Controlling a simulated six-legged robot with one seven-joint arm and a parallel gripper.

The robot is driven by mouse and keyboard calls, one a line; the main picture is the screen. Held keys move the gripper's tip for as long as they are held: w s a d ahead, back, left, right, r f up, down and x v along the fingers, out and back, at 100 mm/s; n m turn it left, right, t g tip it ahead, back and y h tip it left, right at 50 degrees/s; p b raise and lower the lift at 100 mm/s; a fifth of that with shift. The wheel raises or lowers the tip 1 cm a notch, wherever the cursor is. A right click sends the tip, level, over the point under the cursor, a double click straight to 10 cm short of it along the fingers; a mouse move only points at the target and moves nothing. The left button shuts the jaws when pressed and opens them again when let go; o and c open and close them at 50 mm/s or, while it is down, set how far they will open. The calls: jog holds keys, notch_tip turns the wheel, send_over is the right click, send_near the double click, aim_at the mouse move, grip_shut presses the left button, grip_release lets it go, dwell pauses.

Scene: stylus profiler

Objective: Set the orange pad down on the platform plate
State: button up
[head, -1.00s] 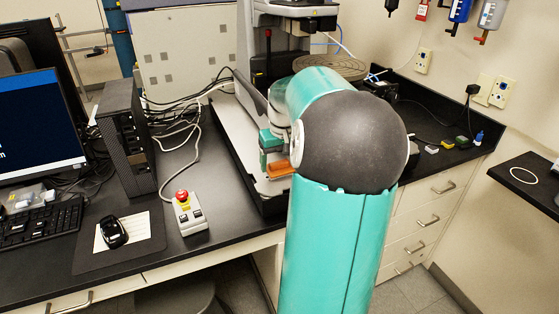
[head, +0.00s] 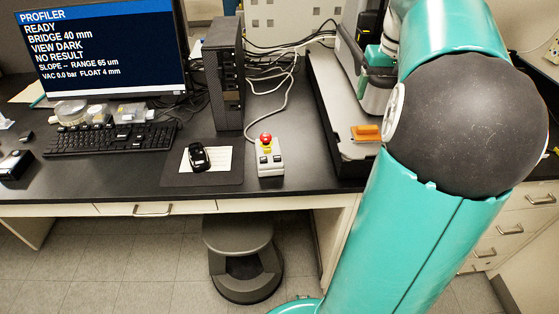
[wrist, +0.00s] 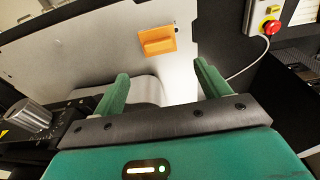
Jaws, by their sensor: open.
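The orange pad (head: 366,133) lies on the light grey platform plate (head: 346,108) near its front edge in the head view. In the wrist view the pad (wrist: 157,41) lies on the bare plate (wrist: 90,62), beyond my fingertips. My gripper (wrist: 160,72) is open, its two green fingers wide apart with nothing between them. There is a clear gap between the fingers and the pad. In the head view my arm hides the plate's right side and most of my gripper.
A control box with a red button (head: 268,157) stands left of the plate, its cable running behind. A dark computer tower (head: 224,75), mouse (head: 198,156), keyboard (head: 110,138) and monitor (head: 100,45) are further left. A stool (head: 240,250) stands below the bench.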

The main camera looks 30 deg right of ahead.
jog(key=w+a+n+t+h, duration=0.1)
jog(key=w+a, duration=0.1)
jog(key=a, duration=0.9)
jog(key=w+a+n, duration=0.2)
jog(key=a, duration=0.9)
jog(key=s+a+f+n+t+y, duration=0.1)
jog(key=s+a+f, duration=0.2)
jog(key=a, duration=0.6)
jog(key=s+a+f+n+t+y, duration=0.1)
jog(key=s+a+f, duration=0.3)
jog(key=a, duration=0.5)
jog(key=s+n+t, duration=0.1)
jog(key=s, duration=0.1)
jog(key=shift+s+a, duration=0.2)
jog(key=shift+s, duration=0.1)
